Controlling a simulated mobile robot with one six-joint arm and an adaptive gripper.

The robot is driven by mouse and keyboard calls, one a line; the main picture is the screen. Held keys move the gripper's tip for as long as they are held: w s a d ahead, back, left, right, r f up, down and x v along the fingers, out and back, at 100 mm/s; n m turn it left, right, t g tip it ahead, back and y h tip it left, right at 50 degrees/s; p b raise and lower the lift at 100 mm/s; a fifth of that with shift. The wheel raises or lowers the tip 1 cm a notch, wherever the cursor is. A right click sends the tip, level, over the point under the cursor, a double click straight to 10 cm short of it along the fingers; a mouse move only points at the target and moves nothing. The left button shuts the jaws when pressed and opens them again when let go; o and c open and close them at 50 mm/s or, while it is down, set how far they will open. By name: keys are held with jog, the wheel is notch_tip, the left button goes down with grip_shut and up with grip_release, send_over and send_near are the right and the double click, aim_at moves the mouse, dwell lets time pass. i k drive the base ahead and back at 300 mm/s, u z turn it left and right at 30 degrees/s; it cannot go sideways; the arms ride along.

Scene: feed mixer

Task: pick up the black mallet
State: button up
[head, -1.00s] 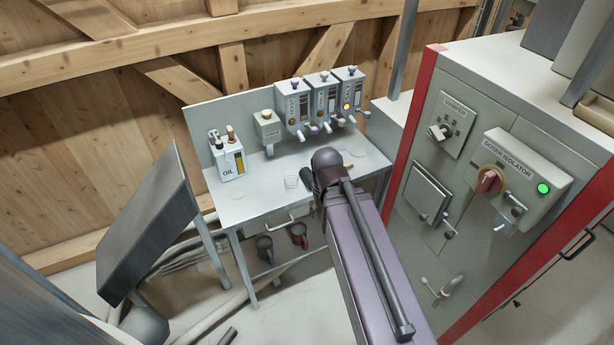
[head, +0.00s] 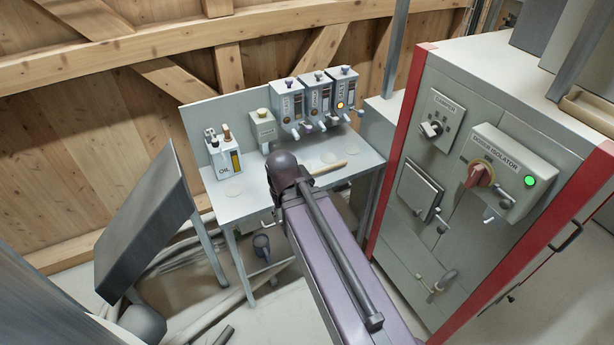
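A wooden handle (head: 328,168) lies on the grey bench, just right of the dark rounded joint of my arm. It may belong to the black mallet, but no mallet head shows clearly; that end is hidden by my arm. My purple-grey arm reaches from the bottom of the head view up to the bench and covers its front middle. My gripper is not visible, hidden behind the arm, so I cannot see whether it holds anything.
The bench (head: 232,207) carries an OIL can (head: 224,160), a small grey box (head: 263,128) and several dispensers (head: 318,103) along its back. A dark mug (head: 262,247) is underneath. A tilted dark panel (head: 146,225) stands left; a red-edged control cabinet (head: 432,185) stands right.

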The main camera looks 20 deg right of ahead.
aim_at(325, 169)
jog(key=u, duration=0.15)
jog(key=k, duration=0.95)
jog(key=z, duration=0.5)
jog(key=i, duration=1)
jog(key=z, duration=0.05)
